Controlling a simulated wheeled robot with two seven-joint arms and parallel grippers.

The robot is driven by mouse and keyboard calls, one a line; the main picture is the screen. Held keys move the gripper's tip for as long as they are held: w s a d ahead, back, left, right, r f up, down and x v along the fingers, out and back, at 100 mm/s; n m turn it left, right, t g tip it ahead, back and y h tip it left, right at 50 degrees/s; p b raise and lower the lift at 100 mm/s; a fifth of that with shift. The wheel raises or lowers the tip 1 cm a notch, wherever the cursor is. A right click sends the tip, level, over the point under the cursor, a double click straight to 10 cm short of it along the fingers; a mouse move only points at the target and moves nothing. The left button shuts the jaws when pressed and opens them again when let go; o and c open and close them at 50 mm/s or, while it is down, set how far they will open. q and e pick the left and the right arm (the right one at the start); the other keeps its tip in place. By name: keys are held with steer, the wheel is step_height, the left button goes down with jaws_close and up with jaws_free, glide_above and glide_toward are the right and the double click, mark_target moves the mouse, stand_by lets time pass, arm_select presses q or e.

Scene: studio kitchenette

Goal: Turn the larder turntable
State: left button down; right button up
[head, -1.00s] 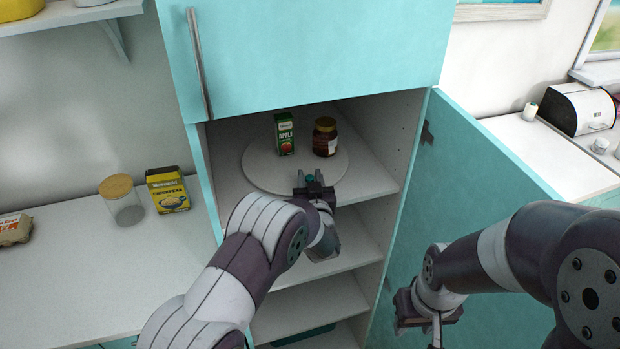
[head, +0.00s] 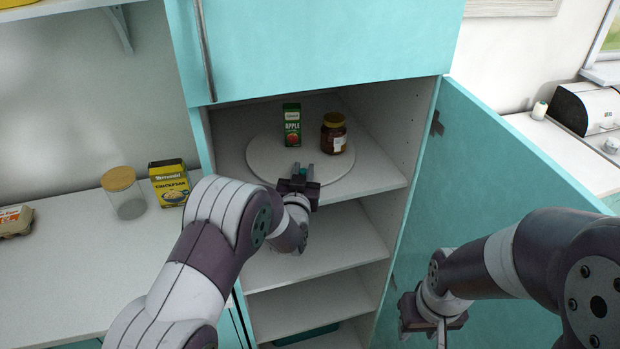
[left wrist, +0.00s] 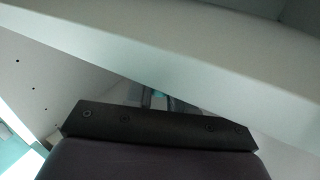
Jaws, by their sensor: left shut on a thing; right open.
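The round white turntable (head: 265,160) sits on the upper shelf of the open larder. A green apple carton (head: 292,125) and a dark jar with a yellow lid (head: 334,133) stand upright on its back half. My left gripper (head: 303,171) is at the turntable's front edge, shut on a small teal knob (head: 303,173), which its fingers mostly hide. In the left wrist view a bit of teal (left wrist: 158,95) shows between the fingers, below a pale slanting board that hides the turntable. My right gripper (head: 428,318) is open and empty, low beside the larder door.
The teal larder door (head: 480,190) stands open on the right, beside my right arm. Lower shelves (head: 335,245) lie under my left gripper. On the left counter are a glass jar (head: 126,200), a yellow chickpea box (head: 169,183) and an egg carton (head: 15,221).

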mark_target(286, 172)
arm_select(q)
steer(key=shift+a+f+m+h+b, duration=0.15)
steer(key=shift+a+m+h+b, duration=0.85)
steer(key=shift+h+b, duration=0.35)
steer(key=shift+w+a+r+m+g+h+b, duration=0.1)
steer(key=shift+a+r+m+g+h+b, duration=0.1)
steer(key=shift+a+m+g+h+b, duration=0.6)
steer(key=shift+a+h, duration=0.15)
steer(key=shift+h, duration=0.3)
steer(key=c, duration=1)
jaws_free()
steer(key=shift+r, duration=0.1)
steer(key=shift+s, duration=0.2)
